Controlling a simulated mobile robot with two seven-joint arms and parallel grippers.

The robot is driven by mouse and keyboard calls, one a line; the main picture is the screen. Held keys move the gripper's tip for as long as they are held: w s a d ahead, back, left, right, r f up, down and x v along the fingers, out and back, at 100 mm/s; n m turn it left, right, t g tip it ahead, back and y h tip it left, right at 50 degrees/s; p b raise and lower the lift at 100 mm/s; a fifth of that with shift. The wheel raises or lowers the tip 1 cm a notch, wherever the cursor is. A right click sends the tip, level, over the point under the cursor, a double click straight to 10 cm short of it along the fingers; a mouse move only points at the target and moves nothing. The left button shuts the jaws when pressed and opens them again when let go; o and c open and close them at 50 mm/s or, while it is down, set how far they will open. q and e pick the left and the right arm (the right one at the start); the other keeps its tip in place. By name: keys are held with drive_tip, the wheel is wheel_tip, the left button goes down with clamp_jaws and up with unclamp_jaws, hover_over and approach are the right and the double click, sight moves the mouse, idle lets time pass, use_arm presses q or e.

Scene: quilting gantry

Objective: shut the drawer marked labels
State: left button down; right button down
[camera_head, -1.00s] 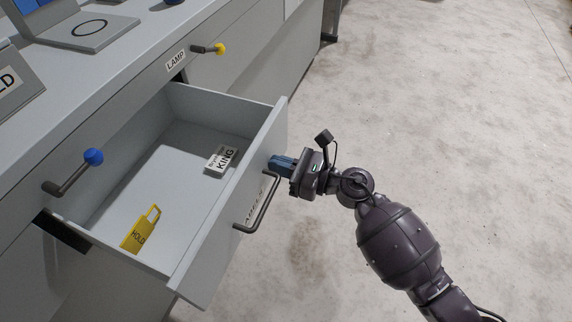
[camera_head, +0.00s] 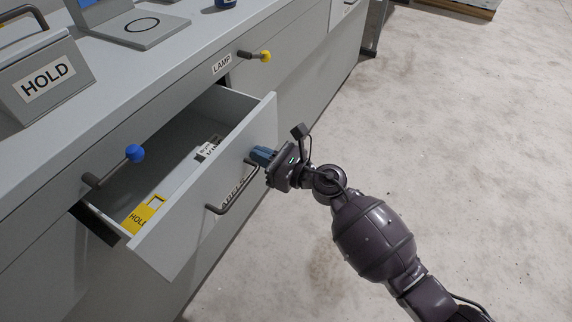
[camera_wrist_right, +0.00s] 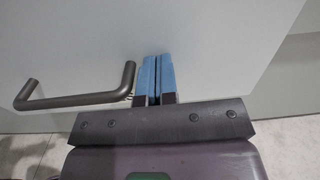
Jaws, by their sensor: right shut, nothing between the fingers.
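The drawer marked labels (camera_head: 175,240) is partly open in the head view, pulled out from the grey cabinet. Its dark bar handle (camera_head: 236,195) is on the front panel, partly covering the label. My right gripper (camera_head: 260,157) is shut and empty, its blue fingertips at the drawer front beside the handle's far end. In the right wrist view the shut fingertips (camera_wrist_right: 157,62) meet the plain front panel (camera_wrist_right: 205,50), just right of the handle (camera_wrist_right: 75,99). The handle is outside the fingers. My left gripper is not in view.
Inside the drawer lie a yellow HOLD tag (camera_head: 146,215) and a white card (camera_head: 208,148). A blue-knobbed lever (camera_head: 134,153) and a yellow-knobbed lever (camera_head: 264,56) stick out from the cabinet. A HOLD sign (camera_head: 48,80) stands on top. The floor at right is clear.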

drive_tip(key=b+x, duration=0.1)
drive_tip(key=x, duration=0.5)
drive_tip(key=b+x, duration=0.1)
drive_tip(key=x, duration=0.5)
drive_tip(key=shift+w+a+f, duration=0.15)
drive_tip(key=shift+a+f, duration=0.05)
drive_tip(key=shift+a, duration=0.15)
drive_tip(key=shift+w+a+b, duration=0.3)
drive_tip(key=shift+w+a, duration=0.05)
drive_tip(key=shift+a, duration=0.2)
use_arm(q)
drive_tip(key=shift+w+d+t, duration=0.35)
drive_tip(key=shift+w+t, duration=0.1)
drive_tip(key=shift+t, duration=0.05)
use_arm(e)
drive_tip(key=shift+r, duration=0.4)
